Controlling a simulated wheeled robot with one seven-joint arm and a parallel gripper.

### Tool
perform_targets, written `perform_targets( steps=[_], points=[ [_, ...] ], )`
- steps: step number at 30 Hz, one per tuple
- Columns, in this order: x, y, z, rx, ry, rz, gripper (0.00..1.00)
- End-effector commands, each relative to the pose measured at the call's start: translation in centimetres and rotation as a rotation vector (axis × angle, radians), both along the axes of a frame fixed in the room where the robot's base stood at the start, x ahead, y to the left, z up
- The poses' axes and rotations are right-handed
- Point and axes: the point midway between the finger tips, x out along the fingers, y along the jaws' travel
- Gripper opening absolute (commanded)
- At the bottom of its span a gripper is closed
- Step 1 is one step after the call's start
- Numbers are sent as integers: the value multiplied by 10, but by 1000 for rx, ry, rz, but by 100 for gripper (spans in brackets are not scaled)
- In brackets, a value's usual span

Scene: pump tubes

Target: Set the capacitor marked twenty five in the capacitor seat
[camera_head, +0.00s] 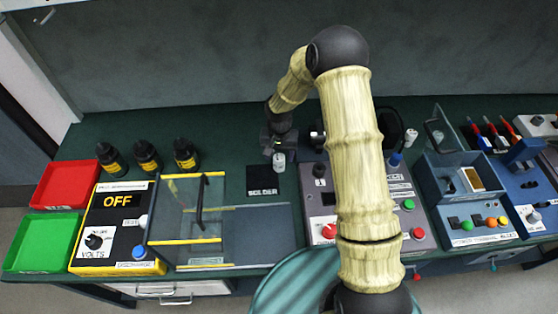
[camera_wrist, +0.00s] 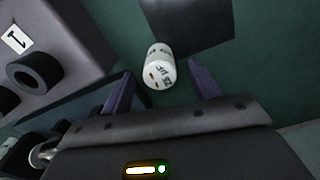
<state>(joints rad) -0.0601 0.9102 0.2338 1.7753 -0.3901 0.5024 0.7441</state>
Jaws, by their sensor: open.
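A white capacitor (camera_wrist: 160,62) stands on the green bench top. Its printed mark shows rotated in the wrist view and seems to read 25 UF. It also shows in the head view as a small pale cylinder (camera_head: 279,163) beside the black solder pad. My gripper (camera_wrist: 157,78) is open, with one purple finger on each side of the capacitor's near end. I cannot tell whether either finger touches it. In the head view my gripper (camera_head: 280,146) is just behind the capacitor, low over the bench. I cannot make out the capacitor seat with certainty.
The solder pad (camera_head: 262,180) lies just left of the capacitor. A grey control box (camera_head: 322,200) stands close on its right. A yellow-edged clear guard (camera_head: 190,205), an OFF display unit (camera_head: 117,203) and bottles (camera_head: 146,156) are left. Another pale cylinder (camera_head: 411,135) stands right.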

Motion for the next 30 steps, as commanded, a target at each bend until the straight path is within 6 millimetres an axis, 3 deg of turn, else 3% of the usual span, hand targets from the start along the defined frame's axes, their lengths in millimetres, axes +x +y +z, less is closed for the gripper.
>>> perform_targets(
  steps=[5,20,27,30],
  points=[
    [0,0,-14,0,-1,0,61],
    [0,0,-15,0,-1,0,61],
    [0,0,-15,0,-1,0,16],
    [0,0,-14,0,-1,0,8]
  ],
)
